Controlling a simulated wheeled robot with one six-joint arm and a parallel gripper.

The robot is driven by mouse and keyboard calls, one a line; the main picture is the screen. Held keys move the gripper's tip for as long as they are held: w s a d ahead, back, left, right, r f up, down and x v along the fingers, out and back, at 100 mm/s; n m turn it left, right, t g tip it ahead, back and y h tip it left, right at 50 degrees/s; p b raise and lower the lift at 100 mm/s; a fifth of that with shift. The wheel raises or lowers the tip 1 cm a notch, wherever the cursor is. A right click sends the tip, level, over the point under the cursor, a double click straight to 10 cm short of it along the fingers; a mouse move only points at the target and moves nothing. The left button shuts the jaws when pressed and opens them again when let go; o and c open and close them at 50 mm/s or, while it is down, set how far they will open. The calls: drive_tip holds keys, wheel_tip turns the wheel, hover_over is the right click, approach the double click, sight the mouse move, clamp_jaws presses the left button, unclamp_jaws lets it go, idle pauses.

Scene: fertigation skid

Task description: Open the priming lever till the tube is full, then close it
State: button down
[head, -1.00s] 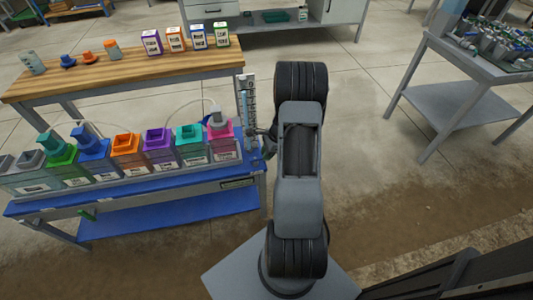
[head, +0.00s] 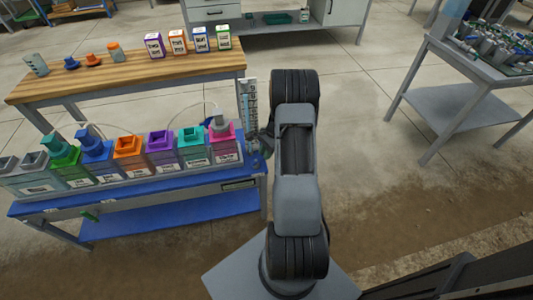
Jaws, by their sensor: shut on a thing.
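The clear upright tube (head: 249,97) with marks along it stands at the right end of the blue skid (head: 150,190). Its fill level is too small to tell. My gripper (head: 262,143) is small and partly hidden by my arm, low beside the tube at the skid's right end. It is shut on a small part there, which appears to be the priming lever. The lever's outline and angle cannot be made out behind the jaws and arm.
A row of coloured-lid tanks (head: 161,152) fills the skid left of the tube. Behind it, a wooden bench (head: 130,74) holds several small labelled containers. A grey table (head: 450,104) with fittings stands at right. The floor between is clear.

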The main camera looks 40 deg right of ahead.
drive_tip(key=shift+w+n, duration=0.3)
drive_tip(key=shift+n, duration=0.2)
drive_tip(key=c, duration=1)
unclamp_jaws()
drive_tip(key=shift+r, duration=0.1)
drive_tip(key=p+v, duration=0.2)
drive_tip(key=v, duration=1.1)
drive_tip(key=shift+w+d+r, duration=0.15)
drive_tip(key=shift+w+r, duration=0.1)
drive_tip(key=shift+w, duration=0.05)
